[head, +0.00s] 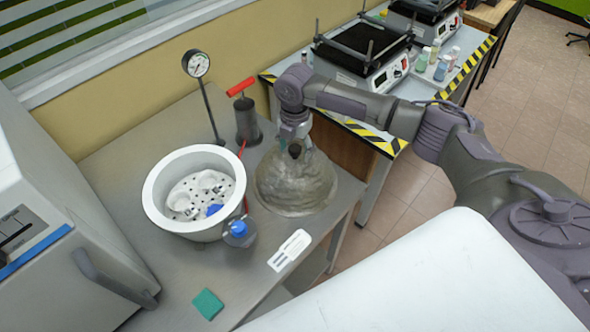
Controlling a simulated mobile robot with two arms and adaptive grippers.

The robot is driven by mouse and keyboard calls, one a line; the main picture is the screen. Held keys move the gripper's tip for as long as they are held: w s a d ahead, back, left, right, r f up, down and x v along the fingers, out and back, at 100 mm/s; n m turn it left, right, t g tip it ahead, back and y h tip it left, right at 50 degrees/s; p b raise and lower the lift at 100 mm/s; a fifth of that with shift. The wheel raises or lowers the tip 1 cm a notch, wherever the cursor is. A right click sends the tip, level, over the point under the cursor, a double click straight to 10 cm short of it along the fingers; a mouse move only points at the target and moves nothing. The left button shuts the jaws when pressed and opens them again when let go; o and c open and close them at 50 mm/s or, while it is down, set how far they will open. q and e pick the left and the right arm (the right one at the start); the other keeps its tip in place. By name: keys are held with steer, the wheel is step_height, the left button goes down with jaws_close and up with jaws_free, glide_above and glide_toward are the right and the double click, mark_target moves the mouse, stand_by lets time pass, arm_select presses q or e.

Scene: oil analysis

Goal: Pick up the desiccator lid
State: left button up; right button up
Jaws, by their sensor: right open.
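The desiccator lid (296,186) is a cloudy, domed glass cover with a dark knob on top. It rests on the grey bench, to the right of the white desiccator bowl (160,200). The bowl is uncovered and shows a perforated plate with small white dishes and a blue item inside. My right gripper (294,143) is directly above the lid, at its dark knob, with the fingers pointing down. It is open; whether the fingers touch the knob is too small to tell. My left gripper is not in view.
A pressure gauge on a stand (196,64) and a red-handled pump (245,112) stand behind the lid. A white cabinet is at left.

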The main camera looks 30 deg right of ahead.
jaws_close()
steer(key=shift+w+r, duration=0.1)
steer(key=shift+r, duration=0.1)
stand_by(0.4)
